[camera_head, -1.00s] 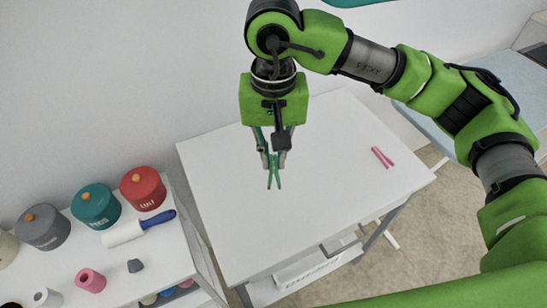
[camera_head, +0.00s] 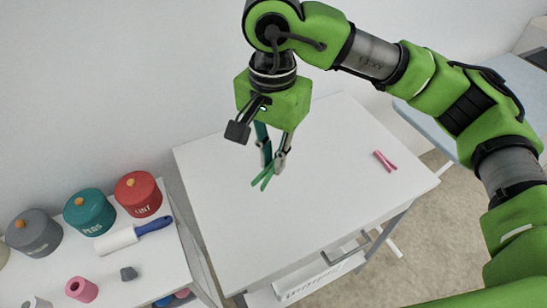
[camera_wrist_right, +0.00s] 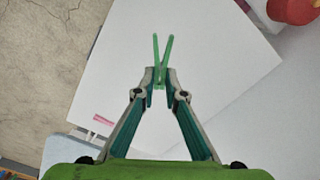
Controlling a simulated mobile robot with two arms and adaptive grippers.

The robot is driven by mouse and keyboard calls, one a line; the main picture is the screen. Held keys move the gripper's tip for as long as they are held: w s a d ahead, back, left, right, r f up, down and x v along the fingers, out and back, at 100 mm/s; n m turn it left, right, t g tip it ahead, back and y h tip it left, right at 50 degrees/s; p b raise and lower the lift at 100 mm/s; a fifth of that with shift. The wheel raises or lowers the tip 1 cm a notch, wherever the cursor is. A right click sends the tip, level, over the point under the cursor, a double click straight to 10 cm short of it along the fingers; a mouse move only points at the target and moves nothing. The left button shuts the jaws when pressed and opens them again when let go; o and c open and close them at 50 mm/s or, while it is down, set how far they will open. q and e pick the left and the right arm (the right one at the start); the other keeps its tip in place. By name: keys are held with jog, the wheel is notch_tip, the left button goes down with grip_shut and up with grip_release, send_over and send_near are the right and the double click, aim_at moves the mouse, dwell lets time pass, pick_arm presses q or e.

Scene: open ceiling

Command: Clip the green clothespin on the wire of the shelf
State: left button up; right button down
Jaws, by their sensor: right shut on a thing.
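The green clothespin (camera_head: 263,178) is between the fingertips of my right gripper (camera_head: 272,163), which is shut on it. It is held above the white table, with its two legs pointing down and to the left in the head view. In the right wrist view the clothespin (camera_wrist_right: 162,58) stands out past the fingertips (camera_wrist_right: 160,84), its legs spread in a V. I cannot make out the shelf wire in these frames. My left gripper is not in view.
A pink clothespin (camera_head: 384,161) lies on the right of the white table (camera_head: 330,200). At left, a white shelf (camera_head: 160,262) bears red (camera_head: 138,193), teal (camera_head: 89,212) and grey (camera_head: 34,232) canisters and a blue-handled lint roller (camera_head: 135,235). The tabletop is otherwise clear.

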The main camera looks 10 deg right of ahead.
jog(key=m+b, duration=0.1)
jog(key=m, duration=0.4)
jog(key=shift+b, duration=0.35)
jog(key=m+b, duration=0.1)
jog(key=m, duration=0.4)
dwell(2.1)
